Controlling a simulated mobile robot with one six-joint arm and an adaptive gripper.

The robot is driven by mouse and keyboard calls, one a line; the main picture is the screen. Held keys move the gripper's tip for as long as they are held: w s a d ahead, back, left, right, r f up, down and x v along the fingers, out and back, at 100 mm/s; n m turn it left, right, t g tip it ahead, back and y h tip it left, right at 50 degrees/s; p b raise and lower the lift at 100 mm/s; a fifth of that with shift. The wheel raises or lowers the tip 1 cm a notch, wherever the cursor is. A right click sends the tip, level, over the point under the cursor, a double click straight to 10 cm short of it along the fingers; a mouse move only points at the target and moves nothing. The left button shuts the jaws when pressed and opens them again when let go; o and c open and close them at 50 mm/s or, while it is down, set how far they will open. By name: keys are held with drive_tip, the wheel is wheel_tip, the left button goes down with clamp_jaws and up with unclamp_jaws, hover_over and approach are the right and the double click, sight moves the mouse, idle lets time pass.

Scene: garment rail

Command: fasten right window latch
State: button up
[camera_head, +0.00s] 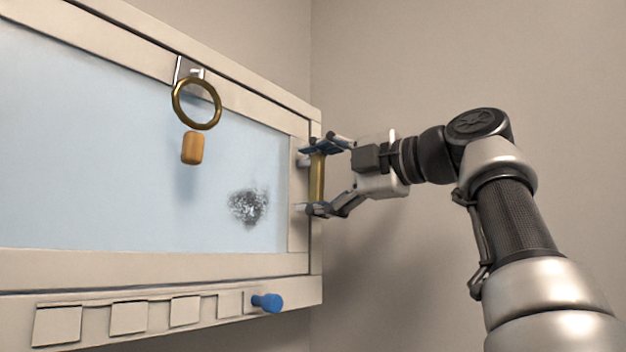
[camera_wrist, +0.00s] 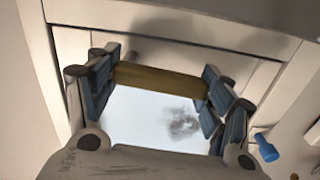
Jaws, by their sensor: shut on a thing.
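The window is a pale-framed pane (camera_head: 110,150) on the wall at the left. A vertical brass bar (camera_head: 317,180) sits on small mounts at the window's right edge; it could be the right latch or a handle, and I cannot tell which. My gripper (camera_head: 312,178) reaches it from the right, one finger at the bar's upper end and one at its lower end, shut on it lengthwise. In the wrist view the bar (camera_wrist: 160,82) spans between the blue finger pads. The fingers hide the bar's ends.
A brass ring (camera_head: 175,104) hangs from the upper frame, with an orange block (camera_head: 192,148) below it. A blue knob (camera_head: 267,302) sticks out of the lower ledge, beside several square plates (camera_head: 128,318). A dark speckled smudge (camera_head: 249,206) marks the pane. Bare wall is at the right.

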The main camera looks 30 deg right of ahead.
drive_tip(key=shift+d+n, duration=0.1)
drive_tip(key=shift+n, duration=0.4)
drive_tip(key=o, duration=1.5)
drive_tip(key=shift+o, duration=0.2)
drive_tip(key=v, duration=1.2)
